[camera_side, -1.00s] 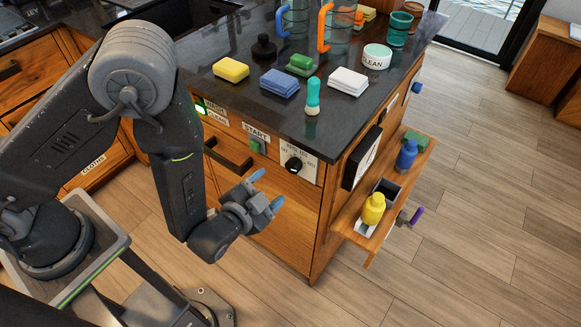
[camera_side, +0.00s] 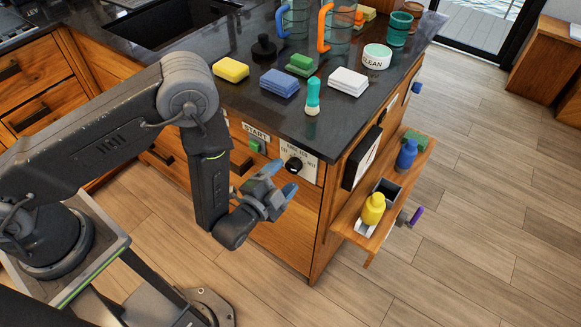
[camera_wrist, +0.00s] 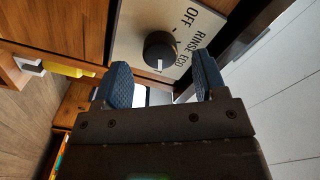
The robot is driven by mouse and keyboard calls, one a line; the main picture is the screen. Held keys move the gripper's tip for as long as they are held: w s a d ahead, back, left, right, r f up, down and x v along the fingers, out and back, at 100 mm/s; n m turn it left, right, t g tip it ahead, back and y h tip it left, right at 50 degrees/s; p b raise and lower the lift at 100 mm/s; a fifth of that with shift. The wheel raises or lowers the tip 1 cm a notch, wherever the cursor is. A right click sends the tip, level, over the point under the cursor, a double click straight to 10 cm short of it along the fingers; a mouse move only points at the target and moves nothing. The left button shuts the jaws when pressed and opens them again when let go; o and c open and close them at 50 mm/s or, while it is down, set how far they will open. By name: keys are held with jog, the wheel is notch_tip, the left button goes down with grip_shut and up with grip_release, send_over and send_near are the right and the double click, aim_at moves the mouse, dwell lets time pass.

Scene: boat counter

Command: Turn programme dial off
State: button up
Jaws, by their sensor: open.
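The programme dial (camera_side: 294,165) is a round black knob on a pale plate on the counter's front, near its right corner. In the wrist view the dial (camera_wrist: 159,51) lies just beyond my fingertips, between them and slightly above. Its white mark points down in that picture, away from the word OFF; RINSE and ECO are also readable on the plate (camera_wrist: 140,24). My gripper (camera_side: 281,180) is open and empty in front of the dial, apart from it. In the wrist view both blue fingertips of my gripper (camera_wrist: 163,78) show, with a gap between them.
A green START button (camera_side: 254,146) is left of the dial. A drawer handle (camera_side: 240,166) sits below it. An open side shelf (camera_side: 354,228) with yellow and blue bottles juts out at the right. Sponges, cloths and a brush (camera_side: 312,97) stand on the countertop above.

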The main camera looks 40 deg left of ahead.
aim_at(290, 169)
jog(key=shift+w, duration=1.75)
jog(key=shift+c, duration=0.5)
jog(key=c, duration=0.8)
